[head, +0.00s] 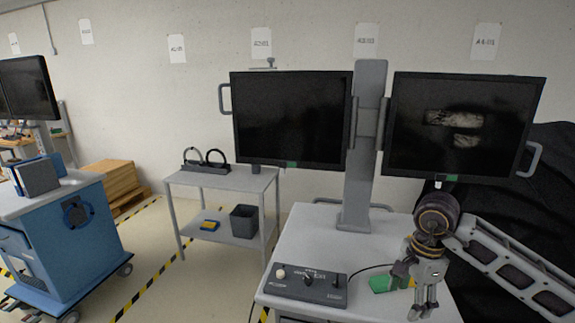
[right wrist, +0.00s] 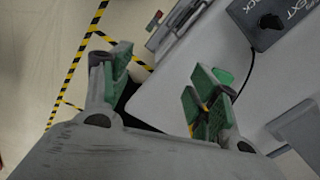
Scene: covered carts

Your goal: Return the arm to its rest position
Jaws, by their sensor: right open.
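My right gripper (head: 424,305) hangs above the front right of the grey cart top (head: 310,240) in the head view, fingers pointing down. In the right wrist view its two green-padded fingers (right wrist: 160,88) stand wide apart with nothing between them. My right arm comes in from the right edge of the head view. A green object (head: 385,284) lies on the cart top just left of the gripper, partly hidden by it. My left gripper is not in view.
A dark control box (head: 308,286) with knobs sits on the cart top, left of the gripper. Two monitors (head: 290,120) (head: 465,125) on a grey column (head: 366,150) rise behind. A black cover (head: 555,190) stands at the right. A small table (head: 222,180) and blue cart (head: 70,235) are left.

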